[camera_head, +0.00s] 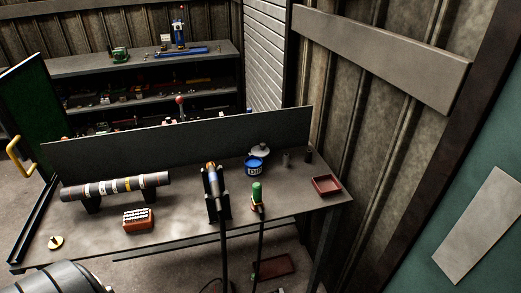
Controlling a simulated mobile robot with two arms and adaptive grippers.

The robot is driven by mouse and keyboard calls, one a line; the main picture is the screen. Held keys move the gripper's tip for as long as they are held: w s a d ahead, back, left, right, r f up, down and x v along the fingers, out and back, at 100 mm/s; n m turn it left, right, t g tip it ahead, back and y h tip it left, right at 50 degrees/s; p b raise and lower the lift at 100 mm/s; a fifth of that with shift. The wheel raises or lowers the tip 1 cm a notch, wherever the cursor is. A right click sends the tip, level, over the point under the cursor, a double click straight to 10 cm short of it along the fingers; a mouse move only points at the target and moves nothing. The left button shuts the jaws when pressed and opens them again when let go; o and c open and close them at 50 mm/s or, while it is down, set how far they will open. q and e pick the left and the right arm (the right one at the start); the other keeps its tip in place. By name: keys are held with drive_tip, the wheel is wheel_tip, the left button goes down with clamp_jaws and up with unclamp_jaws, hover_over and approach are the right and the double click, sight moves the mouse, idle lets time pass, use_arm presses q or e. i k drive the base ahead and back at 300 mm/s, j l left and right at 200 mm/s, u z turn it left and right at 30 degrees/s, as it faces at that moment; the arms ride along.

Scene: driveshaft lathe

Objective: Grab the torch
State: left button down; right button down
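A dark, torch-like tool (212,182) with a coppery tip stands in a black holder near the front middle of the workbench (185,222). A dark hose or pole runs down from it past the bench's front edge. To its right is a smaller item with a green top and a reddish base (257,192), also with a dark line running down. I cannot tell for sure which of the two is the torch. Neither of my grippers is visible. A rounded grey shape at the bottom left may be part of my arm.
A banded shaft (118,187) rests on supports at the left. A red-orange block (138,219), a blue can (253,166) and a red tray (327,185) are on the bench. A dark back panel (190,145) rises behind. A corrugated wall stands close at the right.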

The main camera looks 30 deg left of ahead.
sight(215, 187)
drive_tip(key=u, duration=1.45)
